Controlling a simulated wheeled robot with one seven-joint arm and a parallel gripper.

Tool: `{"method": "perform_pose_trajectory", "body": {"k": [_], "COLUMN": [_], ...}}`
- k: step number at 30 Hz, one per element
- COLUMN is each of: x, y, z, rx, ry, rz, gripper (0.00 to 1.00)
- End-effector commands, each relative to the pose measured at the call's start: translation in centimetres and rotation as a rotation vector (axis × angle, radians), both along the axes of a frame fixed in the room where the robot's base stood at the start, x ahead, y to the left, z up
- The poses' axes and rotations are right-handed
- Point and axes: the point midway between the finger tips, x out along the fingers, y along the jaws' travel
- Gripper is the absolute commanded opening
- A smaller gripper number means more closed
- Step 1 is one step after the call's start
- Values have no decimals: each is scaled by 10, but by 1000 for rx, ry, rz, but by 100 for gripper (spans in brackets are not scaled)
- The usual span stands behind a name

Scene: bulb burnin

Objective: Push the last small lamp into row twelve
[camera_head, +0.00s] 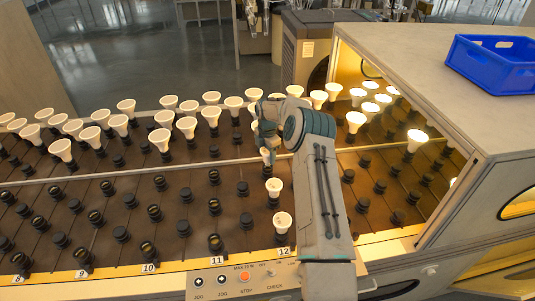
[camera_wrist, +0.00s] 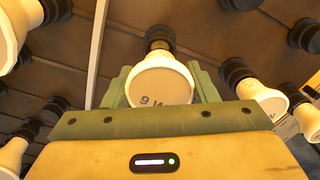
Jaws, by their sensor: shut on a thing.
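My gripper (camera_wrist: 162,88) is shut on a small white lamp (camera_wrist: 160,82) marked "9 W", with one green finger on each side. The lamp's narrow end points at a black socket (camera_wrist: 158,38); I cannot tell how deep it sits. In the head view my gripper (camera_head: 267,140) is over the row labelled 12 (camera_head: 283,252), and only a little of the held lamp (camera_head: 266,157) shows below it. Two small lamps stand nearer in that row, one (camera_head: 274,187) behind the other (camera_head: 282,222).
Larger white lamps (camera_head: 187,126) fill the sockets at the back and left. Empty black sockets (camera_head: 214,207) fill the front rows. Lit lamps (camera_head: 417,139) stand inside the housing at right, with a blue crate (camera_head: 495,63) on top. A pale rail (camera_head: 120,173) crosses the board.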

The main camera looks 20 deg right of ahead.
Motion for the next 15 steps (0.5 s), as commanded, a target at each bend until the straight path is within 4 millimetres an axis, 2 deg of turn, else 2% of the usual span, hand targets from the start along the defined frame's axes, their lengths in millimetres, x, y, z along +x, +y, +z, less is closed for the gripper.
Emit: {"method": "perform_pose_trajectory", "body": {"k": [15], "x": [0], "y": [0], "z": [-17], "rx": [0], "ry": [-1], "rz": [0], "gripper": [30]}}
